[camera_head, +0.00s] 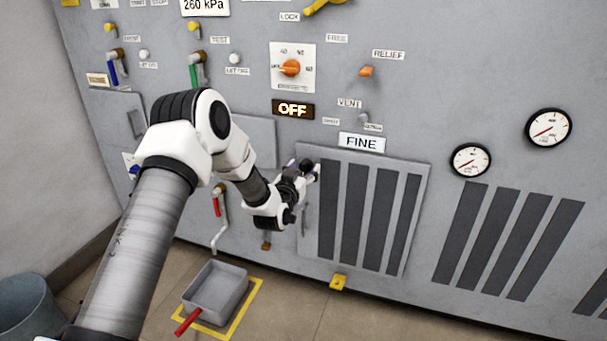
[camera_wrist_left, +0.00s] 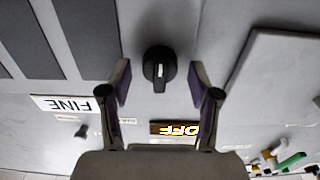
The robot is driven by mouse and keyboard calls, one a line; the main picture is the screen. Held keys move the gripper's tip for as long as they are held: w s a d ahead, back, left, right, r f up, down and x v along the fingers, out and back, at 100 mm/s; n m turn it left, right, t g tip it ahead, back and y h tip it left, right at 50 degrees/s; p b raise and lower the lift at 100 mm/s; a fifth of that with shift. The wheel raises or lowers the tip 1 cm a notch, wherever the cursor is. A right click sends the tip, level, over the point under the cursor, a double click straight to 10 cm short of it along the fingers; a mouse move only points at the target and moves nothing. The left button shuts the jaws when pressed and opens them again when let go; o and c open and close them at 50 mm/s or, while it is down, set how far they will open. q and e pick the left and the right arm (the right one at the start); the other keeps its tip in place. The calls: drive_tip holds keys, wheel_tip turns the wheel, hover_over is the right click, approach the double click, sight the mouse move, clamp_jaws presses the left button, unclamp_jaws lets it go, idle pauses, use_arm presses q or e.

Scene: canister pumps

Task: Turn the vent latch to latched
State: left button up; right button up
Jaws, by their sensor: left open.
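The vent latch looks to be a black round knob (camera_wrist_left: 158,60) with a raised grip and a pale pointer line, set beside the dark slats of the vent panel (camera_head: 337,155). The pointer line is nearly upright in the wrist view. My left gripper (camera_wrist_left: 160,80) is open, with one finger on each side of the knob and a visible gap to both. In the head view my left gripper (camera_head: 304,170) is at the panel's upper left corner and largely hides the knob. Any latch markings are not readable. My right gripper is not in view.
An OFF display (camera_head: 293,110) and a FINE sign (camera_head: 362,143) are above the panel. A small grey VENT lever (camera_head: 363,118) and an orange RELIEF lever (camera_head: 366,71) stick out nearby. A grey tray (camera_head: 215,290) with a red handle lies on the floor.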

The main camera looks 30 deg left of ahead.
use_arm(q)
drive_tip(key=c, duration=1.1)
drive_tip(key=shift+c, duration=0.2)
drive_tip(key=shift+n, duration=0.4)
drive_tip(key=n, duration=0.7)
drive_tip(key=shift+a+n, duration=0.1)
drive_tip(key=shift+n, duration=0.3)
drive_tip(key=n+b, duration=0.1)
drive_tip(key=n, duration=0.3)
drive_tip(key=shift+f+n+b, duration=0.15)
drive_tip(key=shift+n+b, duration=0.15)
drive_tip(key=shift+b, duration=0.05)
drive_tip(key=n+b, duration=0.1)
drive_tip(key=n, duration=0.3)
drive_tip(key=shift+n+b, duration=0.3)
drive_tip(key=shift+n, duration=0.1)
